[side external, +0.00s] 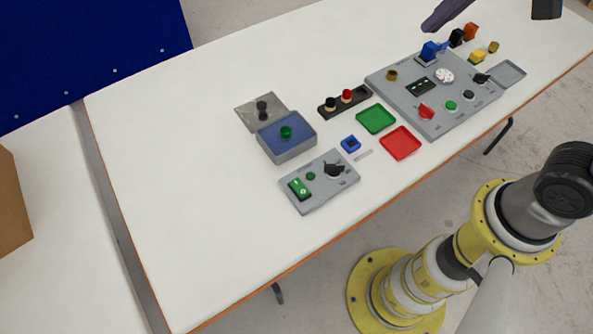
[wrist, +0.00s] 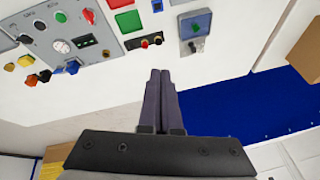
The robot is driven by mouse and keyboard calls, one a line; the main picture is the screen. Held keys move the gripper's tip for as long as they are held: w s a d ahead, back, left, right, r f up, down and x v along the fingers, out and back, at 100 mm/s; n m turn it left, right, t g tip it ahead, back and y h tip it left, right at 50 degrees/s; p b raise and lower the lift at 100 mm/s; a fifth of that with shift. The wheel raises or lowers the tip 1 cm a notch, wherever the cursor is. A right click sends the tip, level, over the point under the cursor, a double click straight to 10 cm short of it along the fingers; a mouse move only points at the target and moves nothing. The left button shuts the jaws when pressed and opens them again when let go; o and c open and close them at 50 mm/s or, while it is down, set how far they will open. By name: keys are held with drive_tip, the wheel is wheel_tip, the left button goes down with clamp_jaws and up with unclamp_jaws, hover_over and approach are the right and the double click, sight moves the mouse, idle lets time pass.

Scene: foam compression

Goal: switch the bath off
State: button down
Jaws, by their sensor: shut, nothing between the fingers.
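A grey box with a blue inside, which looks like the bath (side external: 286,140), stands on the white table with a green round part in it. In front of it lies a small grey panel (side external: 322,193) with a green rocker switch (side external: 299,188), a small green round part (side external: 311,176) and a black knob (side external: 334,170). The switch's setting is too small to tell. The bath also shows in the wrist view (wrist: 196,40). My gripper (wrist: 160,72) is shut and empty. In the side view its dark purple fingers (side external: 446,14) are high at the top, well away from the panel.
A larger grey panel (side external: 405,113) with a red knob, blue part and gauge lies to the right. Green (side external: 375,119) and red (side external: 400,143) trays, a small blue block (side external: 350,144) and a black strip (side external: 329,111) lie between. The table's left side is clear.

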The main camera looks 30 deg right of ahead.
drive_tip(key=w+a+f+g, duration=0.2)
drive_tip(key=w+a+f, duration=0.2)
drive_tip(key=w+a, duration=0.3)
drive_tip(key=n+g, duration=0.3)
drive_tip(key=n, duration=0.1)
hover_over(296, 183)
wheel_tip(296, 183, down, 14)
drive_tip(key=shift+s+h, duration=0.1)
drive_tip(key=shift+h, duration=0.3)
wheel_tip(296, 183, down, 14)
drive_tip(key=shift+r, duration=0.1)
